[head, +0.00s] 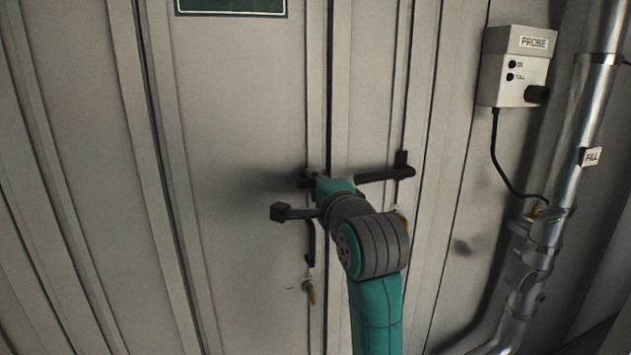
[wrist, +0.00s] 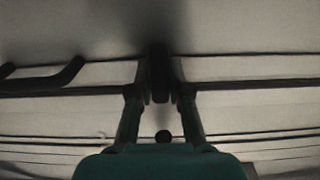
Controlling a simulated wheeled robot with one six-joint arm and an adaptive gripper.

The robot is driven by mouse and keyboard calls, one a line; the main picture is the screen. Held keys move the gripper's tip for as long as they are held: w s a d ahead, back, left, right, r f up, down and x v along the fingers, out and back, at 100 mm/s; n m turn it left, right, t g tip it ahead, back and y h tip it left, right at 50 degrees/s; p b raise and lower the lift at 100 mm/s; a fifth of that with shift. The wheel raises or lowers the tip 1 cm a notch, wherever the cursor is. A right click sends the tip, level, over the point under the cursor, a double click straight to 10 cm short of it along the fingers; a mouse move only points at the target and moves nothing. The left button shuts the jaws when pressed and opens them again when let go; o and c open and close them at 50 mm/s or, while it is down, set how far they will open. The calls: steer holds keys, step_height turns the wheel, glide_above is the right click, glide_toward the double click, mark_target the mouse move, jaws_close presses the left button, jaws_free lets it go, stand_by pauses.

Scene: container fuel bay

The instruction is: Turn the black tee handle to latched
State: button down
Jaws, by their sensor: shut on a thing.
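My gripper (wrist: 160,98) is shut on a dark upright piece of the black tee handle (wrist: 159,72), which shows between the two fingers in the wrist view. In the head view my wrist covers the gripped part, at the seam of the pale grey container doors (head: 240,120). A black horizontal bar (head: 384,175) sticks out to the right of my wrist and ends in a short upright piece. I cannot tell whether it belongs to the handle. The handle's exact angle is hidden.
A black bent rod (head: 310,245) hangs below my wrist, with a small brass-coloured piece (head: 311,292) under it. A probe box (head: 517,68) with a cable and a metal fill pipe (head: 580,125) stand at the right. The left door panel is clear.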

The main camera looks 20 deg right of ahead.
steer(key=shift+a+r, duration=0.15)
steer(key=c, duration=1.1)
jaws_free()
steer(key=shift+s, duration=0.1)
steer(key=s, duration=1.1)
steer(key=shift+s, duration=0.4)
